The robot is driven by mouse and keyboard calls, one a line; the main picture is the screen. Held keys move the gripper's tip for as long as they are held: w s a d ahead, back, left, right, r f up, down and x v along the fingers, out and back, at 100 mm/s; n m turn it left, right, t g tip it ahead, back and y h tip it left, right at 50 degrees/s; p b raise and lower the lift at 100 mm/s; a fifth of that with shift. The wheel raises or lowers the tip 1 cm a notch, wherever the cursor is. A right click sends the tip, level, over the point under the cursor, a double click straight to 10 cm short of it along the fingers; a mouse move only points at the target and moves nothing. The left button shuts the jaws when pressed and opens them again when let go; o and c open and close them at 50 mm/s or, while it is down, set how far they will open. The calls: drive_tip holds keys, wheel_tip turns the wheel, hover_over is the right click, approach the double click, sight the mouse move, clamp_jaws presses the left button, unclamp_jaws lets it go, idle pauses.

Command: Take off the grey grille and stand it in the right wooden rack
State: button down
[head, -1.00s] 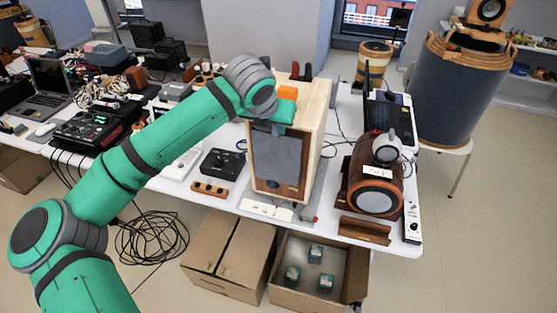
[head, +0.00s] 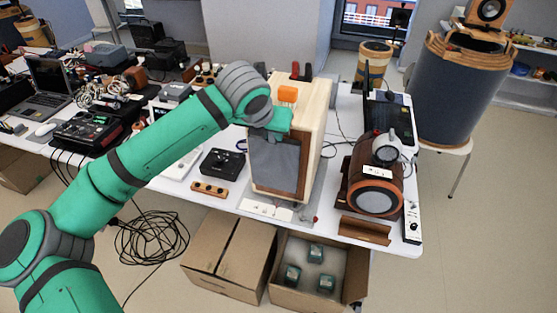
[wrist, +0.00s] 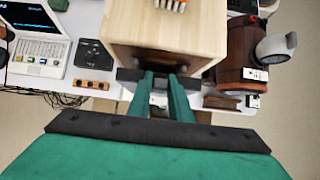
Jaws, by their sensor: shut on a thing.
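The grey grille (head: 274,165) is in front of the brown front panel of the pale wooden speaker cabinet (head: 314,125), and a strip of that panel shows at its right. My gripper (wrist: 164,84) is shut on the grille's top edge, which shows as a dark bar in the wrist view (wrist: 128,75). A gap to the panel seems to show there, but I cannot tell whether the grille is fully free. In the head view, my green wrist hides the grille's top. The right wooden rack (head: 365,231), brown and low, lies at the table's front edge, before the round brown speaker.
The round brown speaker (head: 375,197) with a white-grey headset (head: 385,148) stands behind the rack. A smaller wooden block (head: 209,189) and a black box (head: 222,162) lie left of the cabinet. An orange brush (head: 288,94) is on top of the cabinet.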

drive_tip(key=shift+s+a, duration=0.3)
drive_tip(key=shift+s, duration=0.5)
drive_tip(key=shift+s+a, duration=0.25)
drive_tip(key=shift+s, duration=0.55)
idle(0.7)
